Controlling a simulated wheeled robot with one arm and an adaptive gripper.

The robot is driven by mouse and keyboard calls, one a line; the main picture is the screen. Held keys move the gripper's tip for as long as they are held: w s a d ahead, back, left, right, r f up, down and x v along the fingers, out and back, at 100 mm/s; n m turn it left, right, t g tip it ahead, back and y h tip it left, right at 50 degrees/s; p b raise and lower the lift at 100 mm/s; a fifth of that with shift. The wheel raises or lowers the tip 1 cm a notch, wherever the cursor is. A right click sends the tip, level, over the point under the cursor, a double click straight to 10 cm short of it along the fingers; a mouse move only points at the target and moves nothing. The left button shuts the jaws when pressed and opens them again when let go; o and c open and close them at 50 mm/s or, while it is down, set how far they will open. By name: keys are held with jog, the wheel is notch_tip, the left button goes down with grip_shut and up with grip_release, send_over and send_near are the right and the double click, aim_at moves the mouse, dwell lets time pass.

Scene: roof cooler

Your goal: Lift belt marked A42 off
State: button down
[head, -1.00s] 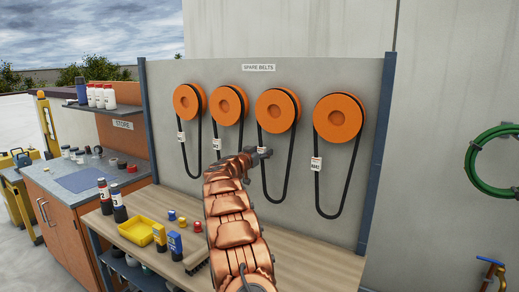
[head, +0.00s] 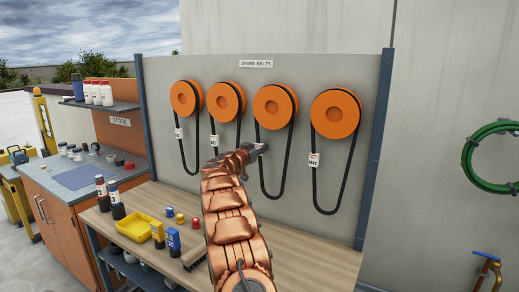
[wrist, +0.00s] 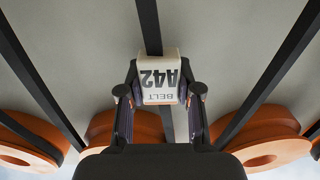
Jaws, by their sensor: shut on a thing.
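The belt marked A42 (head: 282,182) is a black loop hanging from the third orange pulley (head: 272,107) from the left on the grey board. My gripper (head: 262,148) is at the left strand of this belt, just below the pulley. In the wrist view my gripper (wrist: 160,95) is shut on the belt's white tag (wrist: 159,78), which reads BELT A42 upside down. The black strand (wrist: 149,25) runs on beyond the tag. The belt still passes around its pulley in the head view. My gripper mostly covers the tag there.
Other belts hang from orange pulleys on both sides, the right one (head: 335,114) close by. Below is a wooden bench (head: 310,258) with a yellow tray (head: 133,228), bottles and small pots. A blue post (head: 375,150) edges the board at right.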

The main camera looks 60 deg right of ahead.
jog(key=shift+r+p, duration=0.8)
jog(key=shift+p, duration=0.7)
dwell(0.8)
